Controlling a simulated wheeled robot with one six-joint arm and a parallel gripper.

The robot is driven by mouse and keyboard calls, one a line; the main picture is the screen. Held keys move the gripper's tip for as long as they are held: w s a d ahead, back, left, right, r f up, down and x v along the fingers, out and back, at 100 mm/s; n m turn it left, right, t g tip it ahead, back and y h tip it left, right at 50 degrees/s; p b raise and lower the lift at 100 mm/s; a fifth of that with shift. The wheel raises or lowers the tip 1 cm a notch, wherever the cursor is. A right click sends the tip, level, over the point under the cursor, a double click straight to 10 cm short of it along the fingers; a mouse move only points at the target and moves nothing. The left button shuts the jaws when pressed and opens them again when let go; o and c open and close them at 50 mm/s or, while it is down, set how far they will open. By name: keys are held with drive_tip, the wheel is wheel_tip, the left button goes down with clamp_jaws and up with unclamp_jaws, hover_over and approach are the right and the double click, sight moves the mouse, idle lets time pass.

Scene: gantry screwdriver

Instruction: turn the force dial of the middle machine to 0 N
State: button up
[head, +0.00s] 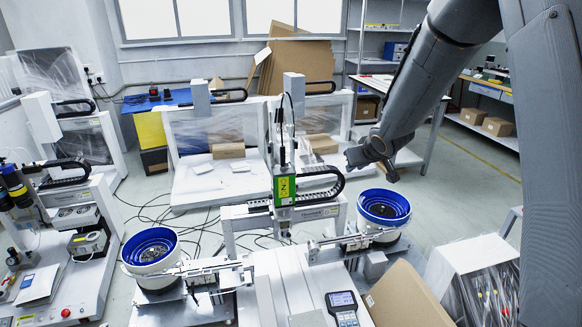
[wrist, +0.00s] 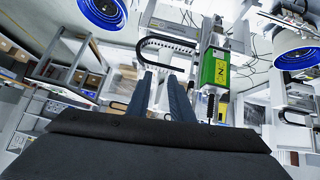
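The middle machine is a gantry screwdriver with a green unit marked Z (head: 284,188) on its vertical head, at the centre of the head view. The same green unit shows in the wrist view (wrist: 214,74), to the right of my fingers. I cannot make out a force dial or its reading in either view. My gripper (head: 371,164) is in the air to the right of this head, apart from it. In the wrist view my gripper (wrist: 160,78) shows two dark fingers with a gap between them and nothing held.
Blue-lined feeder bowls stand left (head: 151,249) and right (head: 384,207) of the middle machine. A handheld panel with a screen (head: 343,306) is at the front. Another machine (head: 75,220) stands at the left. Cardboard (head: 405,297) leans at the front right.

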drive_tip(key=w+a+f+n+t+y+b, duration=0.1)
drive_tip(key=w+a+f+n+y, duration=0.15)
drive_tip(key=w+a, duration=0.55)
drive_tip(key=n+g+y+b, duration=0.1)
drive_tip(key=n+y, duration=0.3)
drive_tip(key=y, duration=0.2)
approach(287, 163)
drive_tip(key=shift+m, duration=0.25)
drive_tip(key=x, duration=0.8)
drive_tip(key=shift+w+d, duration=0.1)
clamp_jaws()
